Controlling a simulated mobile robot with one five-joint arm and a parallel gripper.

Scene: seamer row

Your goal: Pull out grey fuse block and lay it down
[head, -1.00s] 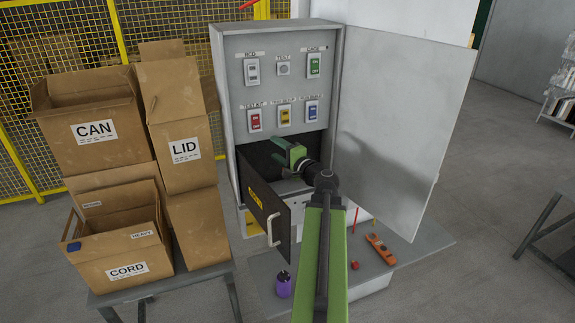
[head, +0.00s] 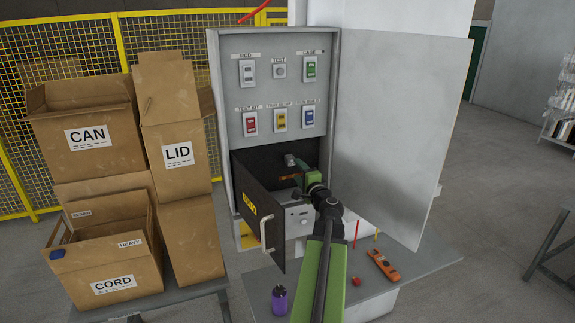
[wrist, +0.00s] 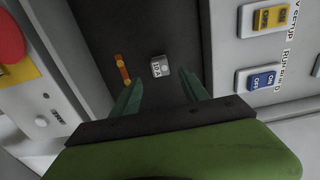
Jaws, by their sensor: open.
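The grey fuse block (wrist: 160,66), with a white label on its side, sits on the dark back wall of the open compartment. In the head view the grey block (head: 290,160) shows just past my gripper (head: 296,171). My gripper (wrist: 160,88) is open, its two green fingers pointing toward the block, one on each side of its line. The block lies beyond the fingertips with a gap, and nothing is between the fingers.
An orange strip-like part (wrist: 122,70) is on the same wall, left of the block. The compartment's dark door (head: 258,215) hangs open at left. A large grey cabinet door (head: 395,130) stands open at right. A shelf (head: 420,262) below holds an orange tool (head: 382,265) and a purple bottle (head: 280,299).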

